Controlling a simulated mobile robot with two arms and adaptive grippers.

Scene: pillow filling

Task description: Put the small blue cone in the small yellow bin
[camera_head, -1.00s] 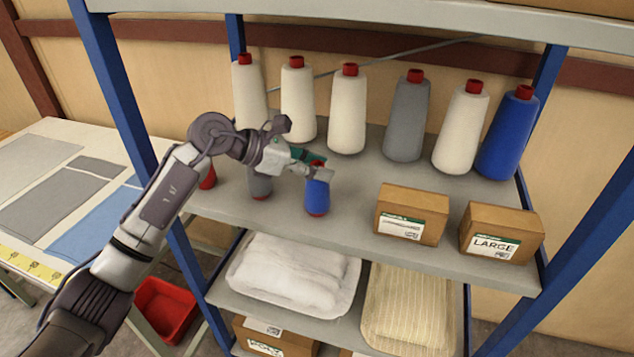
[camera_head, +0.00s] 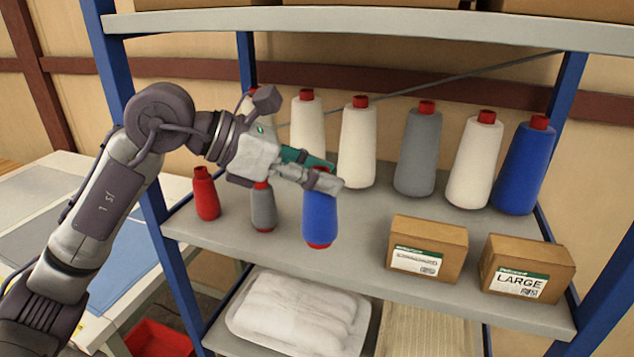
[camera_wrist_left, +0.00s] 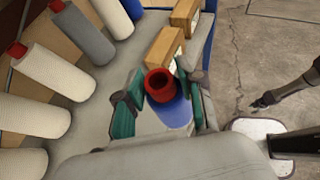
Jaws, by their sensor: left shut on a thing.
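The small blue cone (camera_head: 320,219) has a red tip and a red base rim. My left gripper (camera_head: 322,180) is shut on its upper part, and the cone looks upright, over the middle shelf near its front edge. I cannot tell whether its base touches the shelf. In the left wrist view the cone (camera_wrist_left: 172,110) sits between the green-backed fingers of the left gripper (camera_wrist_left: 160,100), with its open red top facing the camera. No yellow bin is in view. A red bin (camera_head: 158,338) shows at the lower left. My right gripper does not show clearly in the head view.
A small red cone (camera_head: 206,195) and a small grey cone (camera_head: 263,208) stand left of the blue one. Several large cones line the back, including a grey one (camera_head: 415,150) and a blue one (camera_head: 522,168). Two cardboard boxes (camera_head: 427,248) (camera_head: 526,268) stand to the right.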

